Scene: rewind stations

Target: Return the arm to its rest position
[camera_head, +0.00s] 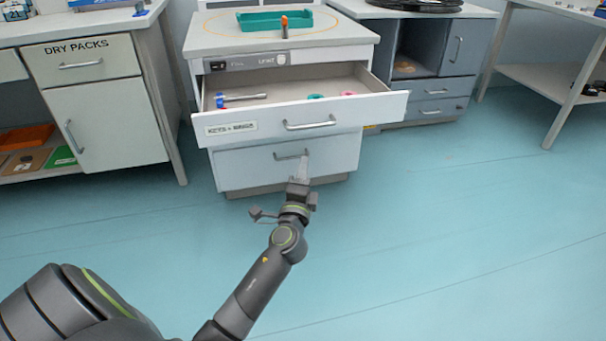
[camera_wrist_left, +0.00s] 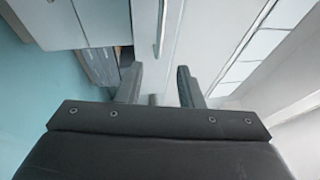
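My left arm reaches up from the bottom of the head view, and its gripper (camera_head: 303,167) is in front of the lower drawer (camera_head: 240,166) of the white cabinet. In the head view it overlaps the area just below that drawer's handle (camera_head: 291,154); I cannot tell whether it touches. In the left wrist view the two fingers (camera_wrist_left: 158,88) stand apart with nothing seen held between them. A drawer handle (camera_wrist_left: 161,28) shows beyond them. My right gripper is not in view.
The upper drawer (camera_head: 330,120), labelled keys and rings, stands open with small items inside. A teal tray (camera_head: 272,25) is on the cabinet top. A "Dry Packs" cabinet (camera_head: 105,110) stands left and a grey cabinet (camera_head: 440,65) right. The floor (camera_head: 450,230) at right is clear.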

